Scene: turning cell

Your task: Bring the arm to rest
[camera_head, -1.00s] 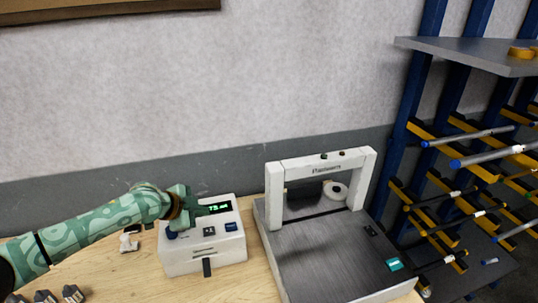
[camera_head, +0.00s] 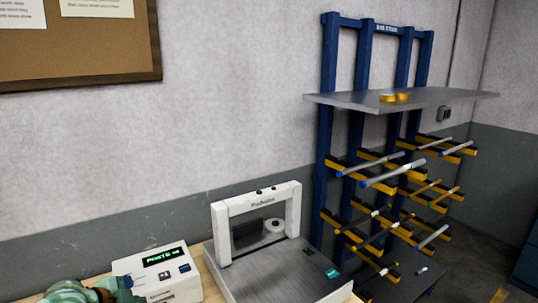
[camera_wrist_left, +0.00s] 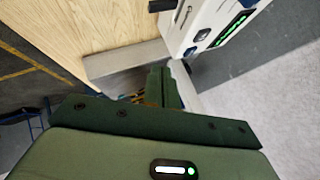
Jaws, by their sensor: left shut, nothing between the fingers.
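My left arm shows at the bottom left of the head view, with its green patterned gripper (camera_head: 122,286) at the front edge of a white box with a green-lit display (camera_head: 158,281). In the left wrist view the left gripper (camera_wrist_left: 165,84) points away from me, its dark green fingers shut together with nothing between them. The white box (camera_wrist_left: 205,28) is beyond and to the right of the fingers there. I cannot tell whether the gripper touches it. My right gripper is in neither view.
A grey plate device with a white arch (camera_head: 256,208) stands right of the box. A blue bar rack (camera_head: 329,110) with yellow arms, several bars and a grey shelf (camera_head: 440,97) stands further right. A wooden table (camera_wrist_left: 95,32) shows in the left wrist view.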

